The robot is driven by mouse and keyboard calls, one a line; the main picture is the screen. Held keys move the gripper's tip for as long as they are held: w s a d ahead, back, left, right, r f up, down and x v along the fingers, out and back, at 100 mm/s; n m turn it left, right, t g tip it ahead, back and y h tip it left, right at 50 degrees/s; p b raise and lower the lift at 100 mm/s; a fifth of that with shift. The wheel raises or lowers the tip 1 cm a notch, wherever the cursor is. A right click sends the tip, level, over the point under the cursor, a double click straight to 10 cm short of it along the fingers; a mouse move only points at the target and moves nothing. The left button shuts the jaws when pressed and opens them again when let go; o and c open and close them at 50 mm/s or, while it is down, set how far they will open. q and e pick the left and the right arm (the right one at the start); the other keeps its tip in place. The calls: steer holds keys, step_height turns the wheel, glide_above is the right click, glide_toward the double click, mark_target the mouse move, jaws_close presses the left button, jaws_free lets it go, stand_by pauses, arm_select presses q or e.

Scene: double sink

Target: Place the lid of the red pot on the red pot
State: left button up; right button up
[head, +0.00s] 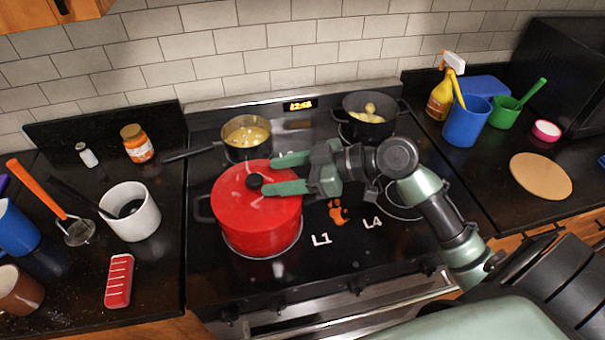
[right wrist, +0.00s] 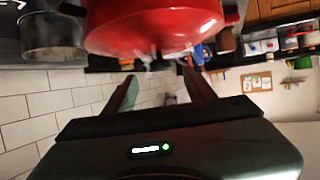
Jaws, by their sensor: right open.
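The red pot (head: 262,237) stands on the front left of the stove. Its red lid (head: 229,184), with a dark round knob (head: 254,181), covers the top of the pot; I cannot tell whether the rim is seated all round. My right gripper (head: 267,176) is open, its two green fingers over the lid and their tips just right of the knob. In the right wrist view the gripper (right wrist: 158,75) shows a wide empty gap, with red cookware (right wrist: 150,25) beyond the tips. My left gripper is not in view.
A pan with yellow food (head: 247,140) stands behind the red pot, its handle pointing left. A black pot (head: 369,120) stands at the back right. Blue (head: 467,122) and green cups stand at right.

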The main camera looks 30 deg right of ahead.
steer(key=b+v, duration=0.1)
steer(key=v, duration=0.5)
